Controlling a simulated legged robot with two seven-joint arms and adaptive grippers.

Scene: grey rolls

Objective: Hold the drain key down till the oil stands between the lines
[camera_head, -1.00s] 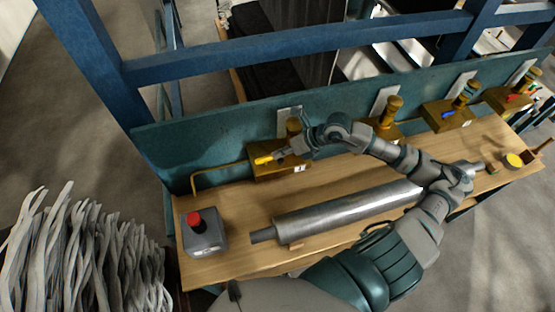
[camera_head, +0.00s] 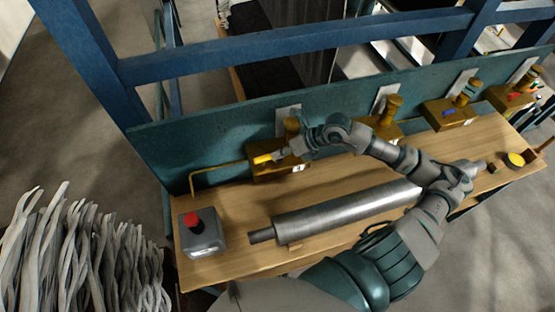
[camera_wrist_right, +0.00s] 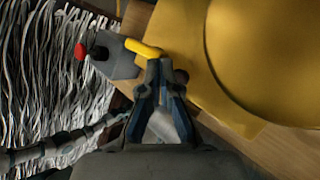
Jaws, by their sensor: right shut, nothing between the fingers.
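A yellow key (camera_head: 263,158) sticks out at the front left of the leftmost brass box (camera_head: 262,172); I take it for the drain key. My right gripper (camera_head: 279,155) is just right of it, above the box. In the right wrist view the shut, empty fingertips (camera_wrist_right: 160,64) overlap the near end of the yellow key (camera_wrist_right: 143,48). They look in contact, but I cannot be sure they press on it. A large yellow-brass rounded body (camera_wrist_right: 270,60) fills the upper right there. The oil and its lines cannot be made out. My left gripper is not seen.
A grey box with a red button (camera_head: 193,221) stands at the bench's left end. A long metal roll (camera_head: 345,211) lies along the wooden bench (camera_head: 215,264). More brass boxes (camera_head: 448,113) stand rightward along the teal back panel (camera_head: 200,155). Grey strips bunch (camera_head: 75,250) at left.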

